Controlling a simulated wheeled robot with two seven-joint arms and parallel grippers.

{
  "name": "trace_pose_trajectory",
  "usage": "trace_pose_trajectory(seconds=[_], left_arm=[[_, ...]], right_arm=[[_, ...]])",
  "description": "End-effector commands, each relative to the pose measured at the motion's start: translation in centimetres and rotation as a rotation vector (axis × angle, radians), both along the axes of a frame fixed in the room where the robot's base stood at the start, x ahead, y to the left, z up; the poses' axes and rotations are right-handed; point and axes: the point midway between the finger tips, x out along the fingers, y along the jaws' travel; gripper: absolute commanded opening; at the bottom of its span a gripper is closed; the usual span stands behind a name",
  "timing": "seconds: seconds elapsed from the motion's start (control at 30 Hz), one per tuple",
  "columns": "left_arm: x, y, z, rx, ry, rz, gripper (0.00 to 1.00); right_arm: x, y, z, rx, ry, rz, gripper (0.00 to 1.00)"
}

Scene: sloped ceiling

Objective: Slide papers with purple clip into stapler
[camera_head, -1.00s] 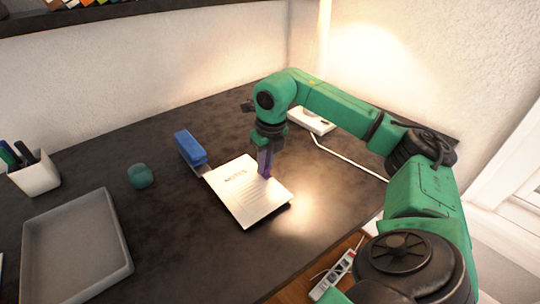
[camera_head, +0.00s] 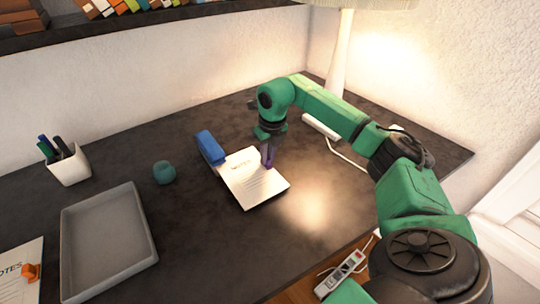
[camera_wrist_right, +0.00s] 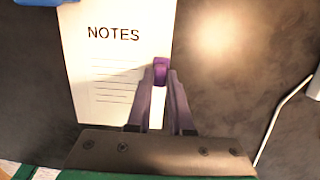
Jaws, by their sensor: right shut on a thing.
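The papers (camera_head: 250,182) lie on the dark desk, headed "NOTES"; they also show in the right wrist view (camera_wrist_right: 110,60). The purple clip (camera_wrist_right: 160,69) sits at the papers' right edge. My right gripper (camera_head: 268,162) is shut on the purple clip, and its fingertips (camera_wrist_right: 161,80) close around it in the wrist view. The blue stapler (camera_head: 210,148) lies at the papers' far left corner. In the wrist view only a blue piece of the stapler (camera_wrist_right: 45,2) shows at the top edge. Whether the paper corner is inside its mouth I cannot tell. My left gripper is out of view.
A grey tray (camera_head: 150,262), a teal round object (camera_head: 164,172) and a white pen cup (camera_head: 70,168) stand to the left. Another notes sheet with an orange clip (camera_head: 31,272) is at far left. A lamp (camera_head: 338,60) and white cable (camera_head: 345,155) are behind my right arm.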

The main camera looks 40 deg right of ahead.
Motion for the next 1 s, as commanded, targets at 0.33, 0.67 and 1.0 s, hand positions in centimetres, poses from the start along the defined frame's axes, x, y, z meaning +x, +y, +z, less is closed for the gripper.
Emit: trace_pose_trajectory(seconds=[0.33, 0.67, 1.0], left_arm=[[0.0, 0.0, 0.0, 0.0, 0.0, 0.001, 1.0], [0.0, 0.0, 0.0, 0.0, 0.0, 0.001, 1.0], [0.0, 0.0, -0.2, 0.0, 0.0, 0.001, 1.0]], right_arm=[[0.0, 0.0, 0.0, 0.0, -0.001, -0.001, 0.54], [0.0, 0.0, 0.4, -0.001, -0.001, -0.001, 0.54], [-1.2, 0.0, 8.9, 0.001, -0.008, -0.002, 0.54]])
